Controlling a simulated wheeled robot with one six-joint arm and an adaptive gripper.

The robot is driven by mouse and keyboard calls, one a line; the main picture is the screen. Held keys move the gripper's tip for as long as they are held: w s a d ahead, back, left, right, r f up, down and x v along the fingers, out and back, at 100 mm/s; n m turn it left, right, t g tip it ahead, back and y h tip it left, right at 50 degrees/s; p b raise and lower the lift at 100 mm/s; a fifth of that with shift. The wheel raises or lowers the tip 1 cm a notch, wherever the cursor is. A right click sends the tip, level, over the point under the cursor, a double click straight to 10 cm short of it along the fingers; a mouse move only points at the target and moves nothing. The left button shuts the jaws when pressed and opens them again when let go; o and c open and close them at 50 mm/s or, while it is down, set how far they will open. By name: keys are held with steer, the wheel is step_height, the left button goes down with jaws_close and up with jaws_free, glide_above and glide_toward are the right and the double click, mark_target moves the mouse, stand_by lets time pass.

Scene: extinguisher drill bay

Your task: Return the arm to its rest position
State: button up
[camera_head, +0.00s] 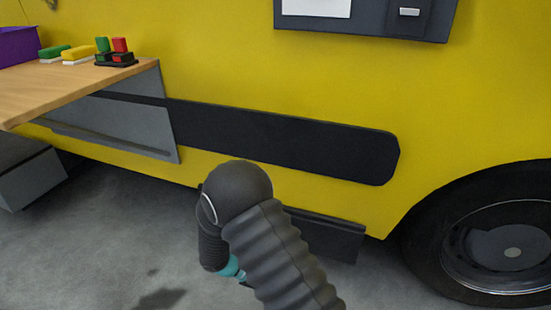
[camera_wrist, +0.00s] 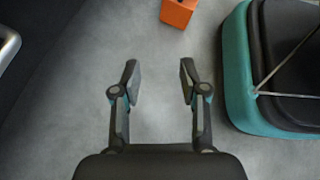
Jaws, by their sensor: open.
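My gripper (camera_wrist: 159,82) shows in the wrist view with its two fingers spread apart and nothing between them. Grey floor lies beneath it. In the head view my dark ribbed arm is bent at the lower middle, in front of the yellow vehicle side (camera_head: 330,90). The gripper itself is hidden behind the arm there.
A wooden shelf (camera_head: 60,88) at the left holds green, yellow, red and black blocks and a purple bin (camera_head: 18,46). A wheel (camera_head: 495,235) stands at the right. The wrist view shows an orange block (camera_wrist: 178,12) on the floor.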

steer(key=s+d+r+m+t+y+p, duration=0.1)
steer(key=s+d+r+m+t+y, duration=0.1)
steer(key=r, duration=1)
steer(key=s+d+r+m+t+y+p, duration=0.1)
steer(key=s+d+r+m+y, duration=0.4)
steer(key=s+d+r+m, duration=0.2)
steer(key=s+d+r+m+t+y+p, duration=0.2)
steer(key=s+d+r+m, duration=0.3)
steer(key=r, duration=1.4)
steer(key=s+m+y, duration=0.1)
steer(key=s+m, duration=0.2)
steer(key=m, duration=0.2)
steer(key=shift+s+r+m+t+y, duration=0.2)
steer(key=shift+r+m+t+y, duration=0.1)
steer(key=shift+m+y, duration=0.1)
